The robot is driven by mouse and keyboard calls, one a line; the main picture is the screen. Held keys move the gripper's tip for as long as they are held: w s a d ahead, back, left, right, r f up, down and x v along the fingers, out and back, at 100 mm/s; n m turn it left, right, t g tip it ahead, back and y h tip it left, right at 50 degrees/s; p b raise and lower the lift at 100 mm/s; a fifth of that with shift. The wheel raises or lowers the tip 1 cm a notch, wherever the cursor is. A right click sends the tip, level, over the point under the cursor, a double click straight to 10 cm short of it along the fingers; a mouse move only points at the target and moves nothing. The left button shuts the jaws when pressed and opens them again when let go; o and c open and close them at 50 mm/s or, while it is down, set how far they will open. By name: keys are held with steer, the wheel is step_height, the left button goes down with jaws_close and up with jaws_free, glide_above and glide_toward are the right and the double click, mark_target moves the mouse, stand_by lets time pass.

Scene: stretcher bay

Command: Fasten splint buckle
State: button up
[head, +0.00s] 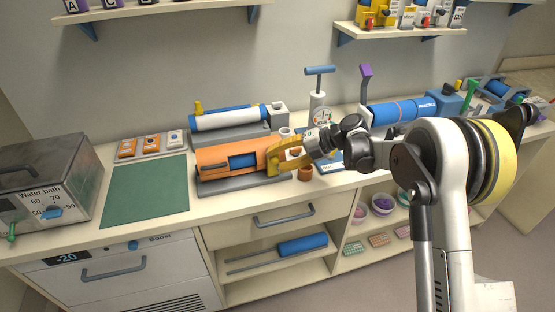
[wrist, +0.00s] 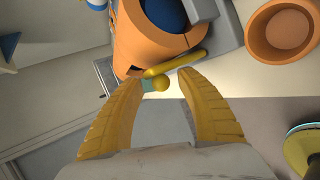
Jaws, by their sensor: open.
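The orange splint (head: 212,158) with a blue limb inside (head: 242,161) lies on a grey base on the counter in the head view. Its orange shell (wrist: 130,40) fills the upper middle of the wrist view. I cannot tell whether the fingers touch the lever.
An orange cup (head: 305,174) stands close right of the splint and shows in the wrist view (wrist: 283,36). Behind is a blue-and-white roll on a grey stand (head: 225,119). A pump with a gauge (head: 318,105) stands behind my gripper. The green mat (head: 146,190) is bare.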

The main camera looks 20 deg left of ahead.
steer(key=shift+d, duration=0.1)
steer(key=v, duration=1.1)
steer(key=shift+d+r, duration=0.25)
steer(key=shift+d, duration=0.05)
steer(key=shift+w, duration=0.1)
